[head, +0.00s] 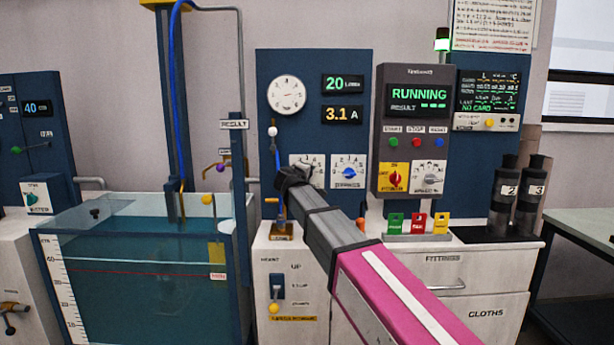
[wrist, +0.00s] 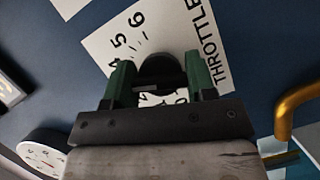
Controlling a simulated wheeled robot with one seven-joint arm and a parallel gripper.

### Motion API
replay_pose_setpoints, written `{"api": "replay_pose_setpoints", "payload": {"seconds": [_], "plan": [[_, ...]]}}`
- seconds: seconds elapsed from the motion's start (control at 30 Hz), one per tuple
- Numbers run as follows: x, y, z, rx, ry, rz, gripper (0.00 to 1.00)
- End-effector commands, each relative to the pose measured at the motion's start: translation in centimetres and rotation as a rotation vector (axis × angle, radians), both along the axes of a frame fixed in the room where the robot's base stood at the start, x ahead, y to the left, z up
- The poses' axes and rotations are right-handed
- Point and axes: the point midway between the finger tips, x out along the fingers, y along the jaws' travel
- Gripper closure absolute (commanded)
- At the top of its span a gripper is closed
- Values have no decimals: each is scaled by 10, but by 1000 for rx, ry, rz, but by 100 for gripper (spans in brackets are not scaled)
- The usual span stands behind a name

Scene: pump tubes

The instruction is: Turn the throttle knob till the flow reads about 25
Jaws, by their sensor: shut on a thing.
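The throttle knob is the dark round knob (wrist: 160,72) on a white dial plate (wrist: 105,42) marked THROTTLE, seen in the wrist view. My gripper (wrist: 160,85) is shut on it, one green finger on each side. In the head view my gripper (head: 292,178) covers the knob, and part of the throttle plate (head: 315,165) shows beside it. The flow display (head: 342,83) reads 20 in green. The knob's pointer is hidden.
A display below reads 3.1 A (head: 342,115). The bypass knob (head: 348,173) is just right of my gripper. A lever with a white ball (head: 272,131) stands at left. The control box (head: 418,95) reads RUNNING. A water tank (head: 140,200) is at left.

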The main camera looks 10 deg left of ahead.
Motion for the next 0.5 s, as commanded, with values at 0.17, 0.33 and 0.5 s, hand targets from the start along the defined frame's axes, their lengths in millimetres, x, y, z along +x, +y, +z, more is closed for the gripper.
{"api": "replay_pose_setpoints", "payload": {"seconds": [0.17,0.33,0.5], "plan": [[-1,-1,-1,28,8,-1,73],[-1,-1,-1,34,9,-1,73],[-1,-1,-1,33,9,-1,73]]}}
